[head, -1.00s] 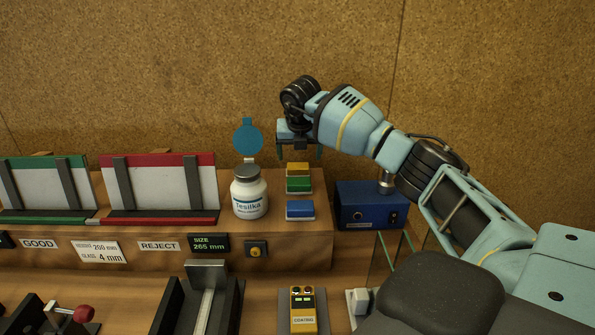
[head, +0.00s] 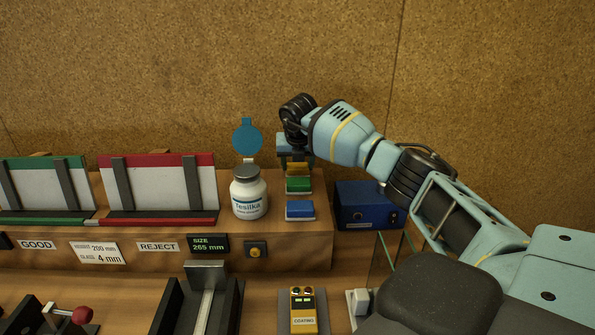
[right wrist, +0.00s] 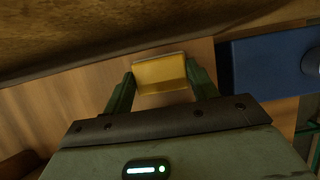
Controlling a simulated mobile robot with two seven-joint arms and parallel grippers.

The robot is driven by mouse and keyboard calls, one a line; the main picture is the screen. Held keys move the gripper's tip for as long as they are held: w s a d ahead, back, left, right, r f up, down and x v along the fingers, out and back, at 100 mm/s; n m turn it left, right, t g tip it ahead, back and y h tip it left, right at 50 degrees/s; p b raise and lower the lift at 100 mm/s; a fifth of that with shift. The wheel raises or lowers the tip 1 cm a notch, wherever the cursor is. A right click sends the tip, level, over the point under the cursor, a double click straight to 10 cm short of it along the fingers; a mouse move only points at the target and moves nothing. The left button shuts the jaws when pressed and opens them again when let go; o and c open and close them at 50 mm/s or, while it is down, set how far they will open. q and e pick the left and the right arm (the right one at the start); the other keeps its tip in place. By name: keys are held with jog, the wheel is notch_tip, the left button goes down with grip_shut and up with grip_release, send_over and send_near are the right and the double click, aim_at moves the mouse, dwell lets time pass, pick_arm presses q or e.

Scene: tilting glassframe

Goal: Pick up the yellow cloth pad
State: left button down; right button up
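The yellow cloth pad (head: 298,168) is the farthest of a short row of pads on the raised wooden shelf, behind a green pad (head: 298,185) and a blue pad (head: 299,209). My right gripper (head: 297,168) points down over it, its fingers on either side. In the right wrist view the yellow pad (right wrist: 160,73) sits between the two dark green fingertips (right wrist: 160,76). The fingers look open, close to the pad's left and right edges; I cannot tell whether they touch. My left gripper is in neither view.
A white bottle (head: 249,195) with its blue disc behind stands left of the pads. A blue box (head: 367,206) is to the right, below my right arm. A cork wall (head: 200,70) rises behind. Green and red racks (head: 157,185) stand at the left.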

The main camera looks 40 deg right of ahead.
aim_at(298, 167)
jog(key=c, duration=0.4)
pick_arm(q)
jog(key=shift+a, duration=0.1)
